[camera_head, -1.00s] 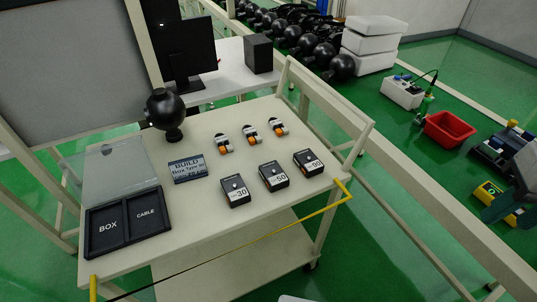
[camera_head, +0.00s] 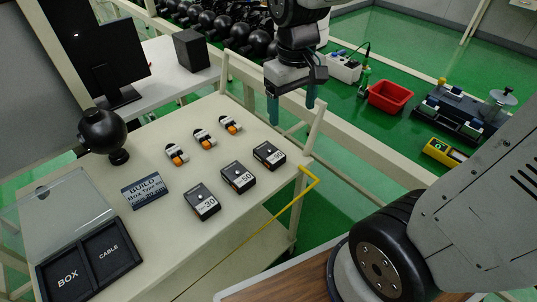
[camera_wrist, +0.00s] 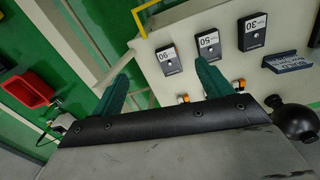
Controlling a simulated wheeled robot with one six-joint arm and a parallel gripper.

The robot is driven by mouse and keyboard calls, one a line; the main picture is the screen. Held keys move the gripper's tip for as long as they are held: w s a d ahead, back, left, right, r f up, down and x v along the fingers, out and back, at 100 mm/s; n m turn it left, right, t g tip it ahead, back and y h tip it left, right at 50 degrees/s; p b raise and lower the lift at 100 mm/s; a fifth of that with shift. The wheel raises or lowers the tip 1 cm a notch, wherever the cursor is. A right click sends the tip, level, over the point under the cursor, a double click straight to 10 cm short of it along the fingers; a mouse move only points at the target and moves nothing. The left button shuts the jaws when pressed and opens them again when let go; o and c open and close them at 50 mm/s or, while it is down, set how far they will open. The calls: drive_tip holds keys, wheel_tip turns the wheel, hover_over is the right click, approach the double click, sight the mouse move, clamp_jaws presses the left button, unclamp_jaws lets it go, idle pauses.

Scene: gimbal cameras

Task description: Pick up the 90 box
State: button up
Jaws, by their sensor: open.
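The 90 box (camera_head: 269,154) is a small black box with a white label. It lies on the cream cart top near its right edge, the rightmost of three similar boxes. In the wrist view it is the leftmost box (camera_wrist: 167,60), with its label upside down. My gripper (camera_head: 292,104) has two teal fingers, open and empty, pointing down. In the head view it appears above and beyond the 90 box, near the cart's far right rail. In the wrist view the 90 box shows between the two fingertips, apart from them.
The 50 box (camera_head: 238,177) and 30 box (camera_head: 202,202) lie to the left of the 90 box. Several orange-and-white items (camera_head: 204,139) lie behind. A sign (camera_head: 144,191) and a black tray (camera_head: 91,259) are at left. A yellow bar (camera_head: 292,204) runs along the cart edge.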

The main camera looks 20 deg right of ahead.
drive_tip(key=n+g, duration=0.1)
drive_tip(key=n, duration=0.1)
approach(269, 152)
drive_tip(key=shift+w+d+f, duration=0.2)
drive_tip(key=shift+w+f, duration=0.2)
drive_tip(key=shift+f, duration=0.1)
drive_tip(key=f, duration=0.2)
drive_tip(key=s+f, duration=0.1)
drive_tip(key=f, duration=0.4)
drive_tip(key=shift+s+a, duration=0.1)
drive_tip(key=shift+s, duration=0.2)
drive_tip(key=shift+f, duration=0.4)
drive_tip(key=shift+f, duration=0.25)
drive_tip(key=c, duration=1.1)
